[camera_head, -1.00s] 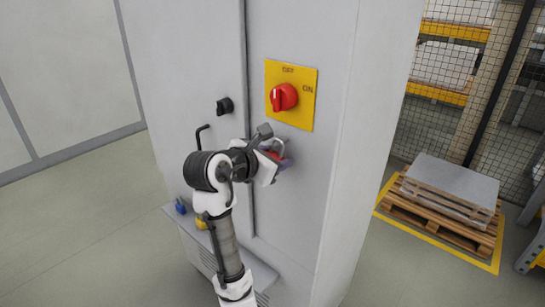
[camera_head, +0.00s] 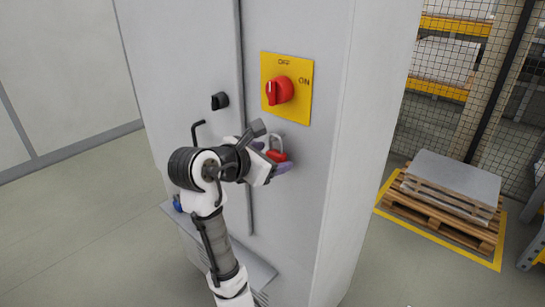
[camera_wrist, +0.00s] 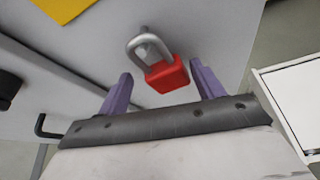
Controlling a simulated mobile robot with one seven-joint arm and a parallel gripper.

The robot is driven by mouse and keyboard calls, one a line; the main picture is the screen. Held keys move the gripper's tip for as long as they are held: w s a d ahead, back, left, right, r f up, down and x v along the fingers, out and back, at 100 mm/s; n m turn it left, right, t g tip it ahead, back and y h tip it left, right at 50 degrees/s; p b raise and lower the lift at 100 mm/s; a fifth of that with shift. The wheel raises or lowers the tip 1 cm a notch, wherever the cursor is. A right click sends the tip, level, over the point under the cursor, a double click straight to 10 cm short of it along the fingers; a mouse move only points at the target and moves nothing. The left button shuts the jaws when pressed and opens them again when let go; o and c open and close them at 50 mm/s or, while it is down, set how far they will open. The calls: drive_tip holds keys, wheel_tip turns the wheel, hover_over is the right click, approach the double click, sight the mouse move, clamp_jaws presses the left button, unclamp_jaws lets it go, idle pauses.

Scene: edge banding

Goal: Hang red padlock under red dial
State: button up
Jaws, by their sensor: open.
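The red padlock (camera_head: 276,155) hangs by its silver shackle just below the yellow plate on the cabinet front, under the red dial (camera_head: 279,90). In the wrist view the padlock (camera_wrist: 167,74) hangs with its shackle around a small grey fitting on the panel. My gripper (camera_head: 285,160) is at the padlock in the head view. In the wrist view its purple fingers (camera_wrist: 160,88) are spread, one on each side of the red body, with visible gaps. The fitting is partly hidden behind the shackle.
The grey cabinet has a black knob (camera_head: 220,101) and a black handle (camera_head: 197,131) on its left door. A ledge (camera_head: 253,267) juts out low at its front, with a blue item (camera_head: 177,203) on it. A loaded pallet (camera_head: 441,208) stands at the right.

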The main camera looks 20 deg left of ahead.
drive_tip(key=v, duration=1.2)
drive_tip(key=shift+a+b, duration=0.3)
drive_tip(key=shift+a, duration=0.1)
drive_tip(key=shift+r, duration=0.1)
